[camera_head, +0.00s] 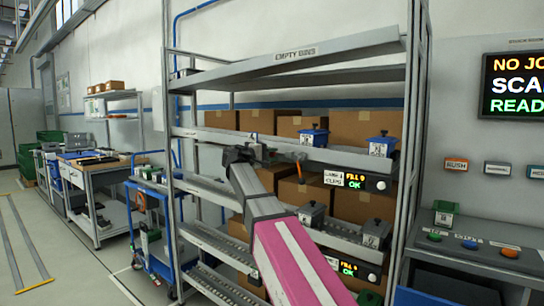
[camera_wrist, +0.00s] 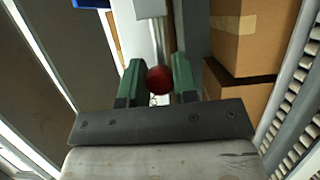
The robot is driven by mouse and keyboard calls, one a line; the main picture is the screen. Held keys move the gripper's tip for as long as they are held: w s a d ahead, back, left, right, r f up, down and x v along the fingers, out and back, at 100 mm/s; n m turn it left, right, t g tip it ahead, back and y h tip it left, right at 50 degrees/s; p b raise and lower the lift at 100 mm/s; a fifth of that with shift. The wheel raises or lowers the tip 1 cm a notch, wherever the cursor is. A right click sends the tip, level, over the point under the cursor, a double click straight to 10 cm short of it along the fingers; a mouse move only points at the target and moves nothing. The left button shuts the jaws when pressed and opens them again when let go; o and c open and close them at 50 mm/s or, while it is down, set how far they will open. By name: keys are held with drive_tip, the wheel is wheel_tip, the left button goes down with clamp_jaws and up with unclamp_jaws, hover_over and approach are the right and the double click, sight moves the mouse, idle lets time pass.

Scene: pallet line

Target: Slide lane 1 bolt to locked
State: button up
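A round red knob (camera_wrist: 160,79) shows between the two green fingertips of my gripper (camera_wrist: 158,82) in the wrist view. It looks like the bolt's handle. The fingers stand apart on either side of it; I cannot tell whether they touch it. In the head view my gripper (camera_head: 262,152) is at the front of the rack's upper lane, left of the "LANE 1 CLIPS" label (camera_head: 333,178). A small orange-red part (camera_head: 292,155) shows just right of my gripper. The rest of the bolt is hidden or too small to tell.
A metal rack (camera_head: 412,120) holds cardboard boxes (camera_head: 355,128), blue bins (camera_head: 314,136) and grey bins (camera_head: 312,214). A display (camera_head: 355,181) reads "FILL 0 OK". A blue cart (camera_head: 150,245) stands left. A counter with buttons (camera_head: 470,243) stands right.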

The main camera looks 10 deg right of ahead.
clamp_jaws()
drive_tip(key=s+d, duration=0.3)
drive_tip(key=shift+s+d, duration=0.25)
drive_tip(key=shift+s, duration=0.1)
drive_tip(key=o, duration=0.7)
unclamp_jaws()
drive_tip(key=v, duration=1)
drive_tip(key=shift+s+a+f, duration=0.1)
drive_tip(key=shift+a, duration=0.25)
